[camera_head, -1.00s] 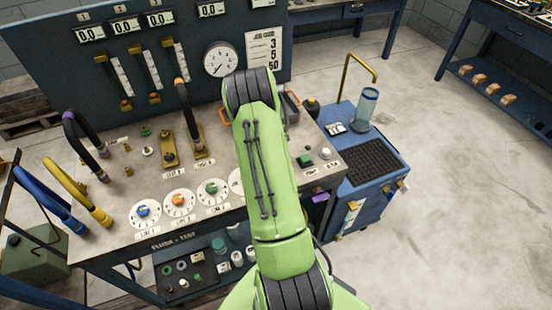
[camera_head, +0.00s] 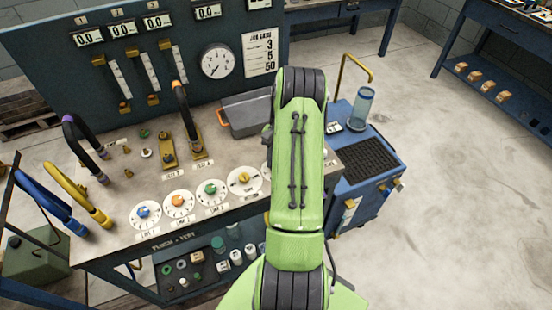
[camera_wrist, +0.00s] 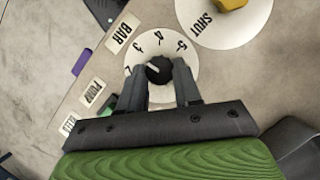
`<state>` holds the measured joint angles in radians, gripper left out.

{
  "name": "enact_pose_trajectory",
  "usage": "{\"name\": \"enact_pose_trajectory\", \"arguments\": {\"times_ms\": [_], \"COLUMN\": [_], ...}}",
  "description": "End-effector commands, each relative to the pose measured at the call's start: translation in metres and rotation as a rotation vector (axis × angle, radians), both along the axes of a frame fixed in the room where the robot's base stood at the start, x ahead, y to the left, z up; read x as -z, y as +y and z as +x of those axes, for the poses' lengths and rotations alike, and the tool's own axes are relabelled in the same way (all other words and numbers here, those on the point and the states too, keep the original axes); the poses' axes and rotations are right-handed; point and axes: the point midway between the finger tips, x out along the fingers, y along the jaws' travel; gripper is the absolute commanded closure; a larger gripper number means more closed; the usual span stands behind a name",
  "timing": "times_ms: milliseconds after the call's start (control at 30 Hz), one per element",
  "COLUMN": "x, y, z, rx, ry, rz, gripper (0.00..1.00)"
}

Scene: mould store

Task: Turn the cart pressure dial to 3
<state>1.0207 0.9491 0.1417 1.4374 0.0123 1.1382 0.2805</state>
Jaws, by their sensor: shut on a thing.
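The pressure dial (camera_wrist: 189,68) is a white disc with black numbers, 3, 4 and 5 among them, beside a BAR label (camera_wrist: 122,32). Its black knob (camera_wrist: 158,70) carries a pale mark that points to the upper left in the wrist view, roughly toward the 2–3 side; the exact reading is unclear. My gripper (camera_wrist: 160,79) is shut on this knob, one dark finger on each side.
A dial with a yellow knob (camera_head: 244,178) stands close by on the bench; it also shows in the wrist view (camera_wrist: 230,4). The blue cart (camera_head: 372,195) with a clear cylinder (camera_head: 359,107) is at right.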

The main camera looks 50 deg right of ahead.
Motion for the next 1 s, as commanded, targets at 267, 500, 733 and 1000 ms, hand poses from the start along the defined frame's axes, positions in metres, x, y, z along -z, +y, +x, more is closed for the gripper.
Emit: {"name": "enact_pose_trajectory", "arguments": {"times_ms": [267, 500, 733, 1000], "x": [-0.0006, -0.0002, 0.0, 0.0001], "y": [-0.0009, -0.001, -0.0009, -0.0006], "z": [-0.0004, -0.0008, -0.0007, -0.0008], "rx": [0.095, 0.117, 0.116, 0.115], "ry": [-0.002, -0.001, -0.002, -0.002], "rz": [-0.003, -0.003, -0.003, -0.002], "gripper": [0.97, 0.97, 0.97, 0.41]}}
